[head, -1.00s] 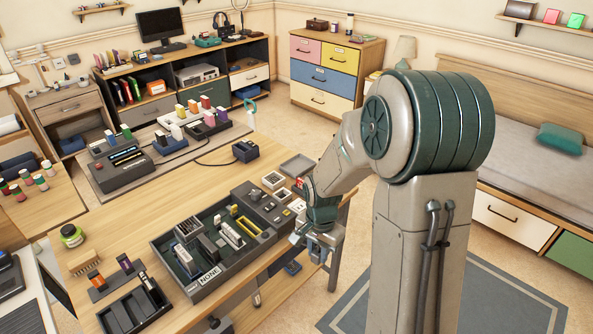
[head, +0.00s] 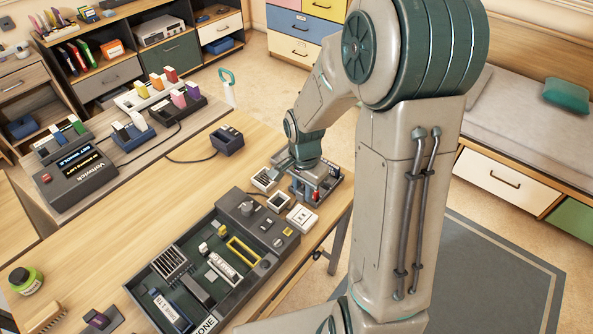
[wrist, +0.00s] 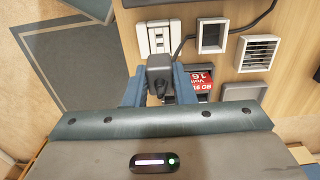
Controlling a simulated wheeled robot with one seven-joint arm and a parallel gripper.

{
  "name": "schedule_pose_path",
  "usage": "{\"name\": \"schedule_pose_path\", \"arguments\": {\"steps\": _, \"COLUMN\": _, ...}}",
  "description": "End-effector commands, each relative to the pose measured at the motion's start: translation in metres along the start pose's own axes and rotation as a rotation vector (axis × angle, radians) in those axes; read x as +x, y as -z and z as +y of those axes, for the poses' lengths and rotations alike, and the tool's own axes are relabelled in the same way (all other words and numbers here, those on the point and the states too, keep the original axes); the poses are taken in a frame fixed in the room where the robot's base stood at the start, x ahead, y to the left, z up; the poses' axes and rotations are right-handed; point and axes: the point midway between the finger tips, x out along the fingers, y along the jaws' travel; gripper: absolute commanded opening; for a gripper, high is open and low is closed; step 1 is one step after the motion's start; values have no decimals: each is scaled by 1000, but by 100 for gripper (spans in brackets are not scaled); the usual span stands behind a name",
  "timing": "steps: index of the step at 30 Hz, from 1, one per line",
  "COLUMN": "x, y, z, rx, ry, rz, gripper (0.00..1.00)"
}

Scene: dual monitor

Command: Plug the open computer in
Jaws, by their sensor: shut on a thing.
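The open computer (head: 240,212) is a dark grey case lying on the wooden table, its parts exposed. My gripper (wrist: 160,84) is shut on a black plug (wrist: 159,66), between its blue fingers in the wrist view. A black cord (wrist: 180,45) runs from the plug up toward the case edge. A white socket block (wrist: 157,37) lies just beyond the plug; it also shows in the head view (head: 302,217) beside the case. In the head view, my gripper is over the tray behind the socket block, and the plug is hard to make out.
A white square frame (wrist: 213,35) and a white grille (wrist: 258,52) lie beside the socket block. A red card marked 16 GB (wrist: 202,88) is close to my right finger. A dark tray (head: 334,182) is at the table's right edge. The table's middle is largely clear.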

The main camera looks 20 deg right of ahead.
Motion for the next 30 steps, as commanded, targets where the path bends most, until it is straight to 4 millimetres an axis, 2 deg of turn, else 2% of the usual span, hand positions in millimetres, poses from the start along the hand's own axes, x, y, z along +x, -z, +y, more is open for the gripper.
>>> {"name": "schedule_pose_path", "arguments": {"steps": 15, "x": 2, "y": -2, "z": -1, "rx": -6, "ry": 0, "rz": 1, "gripper": 1}}
{"name": "schedule_pose_path", "arguments": {"steps": 30, "x": 47, "y": -2, "z": 0, "rx": -3, "ry": -1, "rz": 0, "gripper": 1}}
